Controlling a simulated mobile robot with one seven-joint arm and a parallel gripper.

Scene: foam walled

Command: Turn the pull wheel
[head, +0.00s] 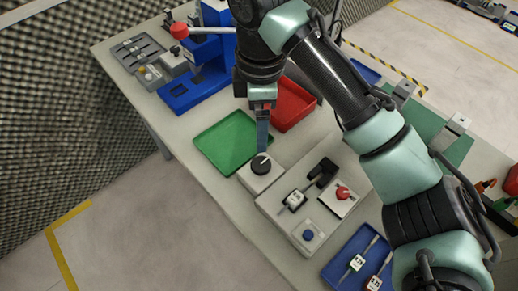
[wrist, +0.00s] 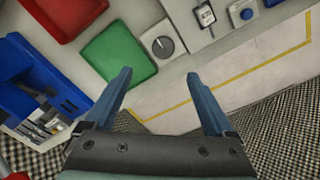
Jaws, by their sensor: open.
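A round black dial (head: 261,164) with a pale pointer line sits on a small white box at the table's front edge. It is the most wheel-like control in view, but I cannot tell for sure that it is the pull wheel. In the wrist view the dial (wrist: 163,46) shows beyond my fingertips, in the gap between them. My gripper (head: 262,147) points down over the dial in the head view, its blue fingers overlapping one another there. In the wrist view my gripper (wrist: 159,74) is open and empty, its fingers wide apart, apparently not touching the dial.
A green tray (head: 222,146) and a red bin (head: 296,110) lie beside the dial. A red switch (head: 343,192), a blue button (head: 308,235) and a blue tray (head: 340,263) lie to the right. A blue press (head: 190,90) with a red knob stands left.

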